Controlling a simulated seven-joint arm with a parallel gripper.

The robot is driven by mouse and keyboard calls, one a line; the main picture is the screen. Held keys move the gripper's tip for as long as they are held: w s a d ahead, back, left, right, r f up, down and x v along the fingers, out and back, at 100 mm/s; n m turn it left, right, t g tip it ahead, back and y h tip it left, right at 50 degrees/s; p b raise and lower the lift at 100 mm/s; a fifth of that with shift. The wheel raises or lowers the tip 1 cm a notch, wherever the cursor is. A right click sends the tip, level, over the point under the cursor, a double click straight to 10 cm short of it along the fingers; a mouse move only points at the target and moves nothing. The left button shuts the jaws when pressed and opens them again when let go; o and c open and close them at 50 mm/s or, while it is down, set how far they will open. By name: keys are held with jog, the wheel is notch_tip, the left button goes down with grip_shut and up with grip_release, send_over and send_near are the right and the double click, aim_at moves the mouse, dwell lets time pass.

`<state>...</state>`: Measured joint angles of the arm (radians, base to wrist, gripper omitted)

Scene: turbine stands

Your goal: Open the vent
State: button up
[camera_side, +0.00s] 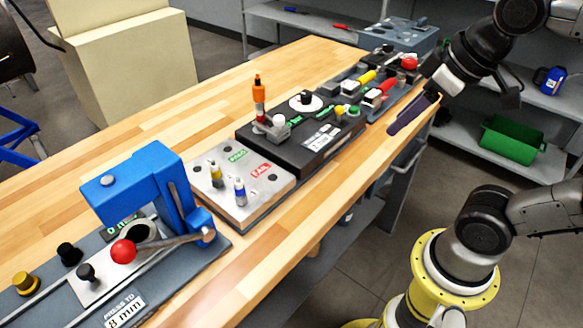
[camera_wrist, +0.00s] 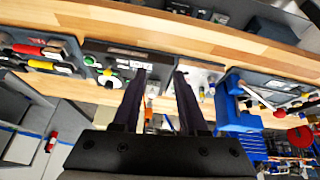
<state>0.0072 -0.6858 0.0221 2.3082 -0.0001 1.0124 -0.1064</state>
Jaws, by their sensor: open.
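No part is legibly marked as the vent. The far bench stand (camera_side: 393,104) carries a yellow handle (camera_side: 367,77), a red handle (camera_side: 387,85) and a red knob (camera_side: 409,63). I cannot tell which of these belongs to the vent. The red handle (camera_wrist: 25,48) and yellow handle (camera_wrist: 41,64) also show at the left of the wrist view. My gripper (camera_side: 396,130) is by the bench's right edge, near that stand and apart from it. In the wrist view my gripper (camera_wrist: 160,73) has its two dark fingers spread with nothing held between them.
A black panel (camera_side: 318,151) with knobs and an orange-topped bottle (camera_side: 259,88) stands mid-bench. Nearer are a grey PASS/FAIL plate (camera_side: 262,200) and a blue press (camera_side: 135,183) with a red-balled lever (camera_side: 123,251). The wooden bench top (camera_side: 165,135) is clear at left.

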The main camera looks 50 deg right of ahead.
jog(key=shift+m, duration=0.6)
jog(key=f, duration=0.1)
jog(key=s+f, duration=0.1)
jog(key=f, duration=0.1)
jog(key=s+f, duration=0.1)
jog(key=shift+s+f, duration=0.1)
jog(key=shift+f, duration=0.25)
jog(key=c, duration=0.4)
jog(key=w+r, duration=0.1)
jog(key=w+r+m, duration=0.1)
jog(key=w+r, duration=0.1)
jog(key=w+d+r+m, duration=0.1)
jog(key=r, duration=0.1)
jog(key=shift+w+r+t+h, duration=0.25)
jog(key=shift+t+h, duration=0.05)
grip_shut()
jog(key=w+d+r+m+g+h, duration=0.1)
jog(key=w+d+m, duration=0.1)
jog(key=w+d, duration=0.5)
jog(key=w+d+r+m+g+h, duration=0.1)
jog(key=w+d+m, duration=0.15)
jog(key=w, duration=0.85)
jog(key=w+d+f+g, duration=0.1)
jog(key=w+d+f, duration=0.1)
jog(key=d+f, duration=0.3)
jog(key=shift+w+m, duration=0.35)
